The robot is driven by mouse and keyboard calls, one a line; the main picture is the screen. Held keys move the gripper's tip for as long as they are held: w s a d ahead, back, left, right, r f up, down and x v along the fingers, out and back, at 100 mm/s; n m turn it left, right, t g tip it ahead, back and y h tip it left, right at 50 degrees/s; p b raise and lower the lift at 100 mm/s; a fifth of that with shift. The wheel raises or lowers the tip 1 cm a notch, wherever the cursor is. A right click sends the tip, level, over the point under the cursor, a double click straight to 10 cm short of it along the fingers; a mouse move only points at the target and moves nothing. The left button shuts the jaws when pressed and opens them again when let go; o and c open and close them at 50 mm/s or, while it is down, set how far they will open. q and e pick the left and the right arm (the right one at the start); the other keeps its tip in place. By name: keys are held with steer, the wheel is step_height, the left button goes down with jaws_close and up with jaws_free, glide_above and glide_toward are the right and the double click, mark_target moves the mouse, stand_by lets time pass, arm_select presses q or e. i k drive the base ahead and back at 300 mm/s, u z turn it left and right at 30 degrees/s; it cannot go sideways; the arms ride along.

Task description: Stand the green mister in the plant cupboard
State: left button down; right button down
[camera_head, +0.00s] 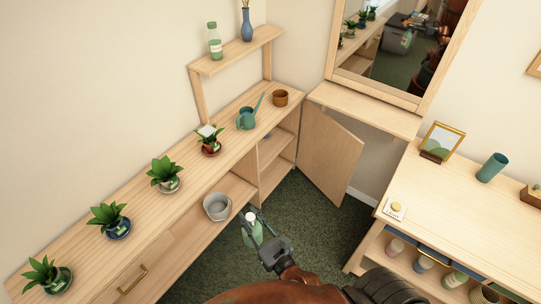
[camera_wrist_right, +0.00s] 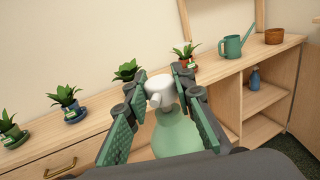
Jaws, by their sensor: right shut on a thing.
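The green mister (camera_head: 252,232) has a translucent green body and a white head, which also shows in the right wrist view (camera_wrist_right: 160,90). My right gripper (camera_head: 254,221) is shut on it just below the head and holds it roughly upright in the air, in front of the long wooden cabinet. The cupboard (camera_head: 272,178) at that cabinet's far end has an upper and a lower shelf. A wooden door (camera_head: 330,155) stands open beside it. A blue spray bottle (camera_wrist_right: 254,78) stands on its upper shelf. My left gripper is out of view.
Several potted plants, a teal watering can (camera_head: 246,118) and a brown pot (camera_head: 280,98) stand on the cabinet top. A grey bucket (camera_head: 217,207) sits in the open bay left of the cupboard. Another table (camera_head: 470,230) stands at right. Green carpet between is clear.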

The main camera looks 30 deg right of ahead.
mark_target(262, 157)
steer(key=z, duration=0.85)
steer(key=i, duration=1.45)
steer(key=u, duration=0.75)
